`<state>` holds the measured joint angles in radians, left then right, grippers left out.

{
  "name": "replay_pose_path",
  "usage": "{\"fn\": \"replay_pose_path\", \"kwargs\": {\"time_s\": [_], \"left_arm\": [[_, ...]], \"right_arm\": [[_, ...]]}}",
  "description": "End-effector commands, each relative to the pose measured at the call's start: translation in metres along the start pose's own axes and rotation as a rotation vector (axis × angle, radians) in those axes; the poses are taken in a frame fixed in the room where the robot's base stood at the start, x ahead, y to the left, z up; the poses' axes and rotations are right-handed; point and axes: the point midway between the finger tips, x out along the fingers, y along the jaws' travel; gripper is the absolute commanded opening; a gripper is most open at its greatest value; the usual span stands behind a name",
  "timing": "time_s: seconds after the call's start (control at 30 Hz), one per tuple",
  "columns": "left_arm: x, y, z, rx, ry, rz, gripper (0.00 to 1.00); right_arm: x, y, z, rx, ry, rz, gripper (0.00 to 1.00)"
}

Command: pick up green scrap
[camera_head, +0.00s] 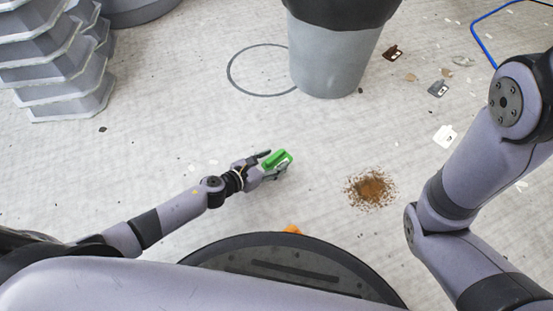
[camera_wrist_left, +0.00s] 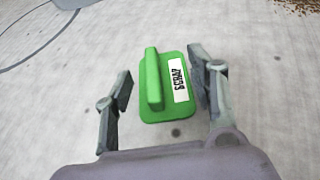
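The green scrap (camera_head: 277,159) is a small green block with a raised ridge and a white label reading "SCRAP". In the left wrist view the green scrap (camera_wrist_left: 153,85) lies between the two fingers, with a gap on its left side and a narrower one on its right. My left gripper (camera_head: 273,163) is open around it, low over the floor; it also shows in the left wrist view (camera_wrist_left: 160,92). My right arm comes in at the right of the head view, but its gripper is out of view.
A grey bin (camera_head: 330,60) stands at the back, beside a dark ring mark (camera_head: 262,70) on the floor. Stacked grey trays (camera_head: 60,70) stand at the left. A brown granular pile (camera_head: 371,188) lies right of the gripper. Small litter and a blue hose (camera_head: 483,45) lie at the upper right.

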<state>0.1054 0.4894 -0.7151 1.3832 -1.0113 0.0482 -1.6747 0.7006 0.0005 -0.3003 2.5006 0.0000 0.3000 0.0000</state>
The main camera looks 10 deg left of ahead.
Motion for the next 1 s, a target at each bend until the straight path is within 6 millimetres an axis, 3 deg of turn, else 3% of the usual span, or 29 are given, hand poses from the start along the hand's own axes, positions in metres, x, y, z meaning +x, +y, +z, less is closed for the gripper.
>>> {"fn": "replay_pose_path", "kwargs": {"time_s": [0.47,0.77,1.0], "left_arm": [[0.0,0.0,0.0,0.0,0.001,0.001,0.18],[-0.001,0.0,0.002,0.001,0.001,0.001,0.17],[-0.009,0.001,0.02,0.001,0.0,0.001,0.17]], "right_arm": [[0.0,0.0,0.0,-0.001,-0.001,0.0,0.4],[0.002,0.001,0.001,-0.001,-0.001,0.0,0.4],[0.018,0.004,0.007,0.0,-0.002,0.0,0.4]]}}
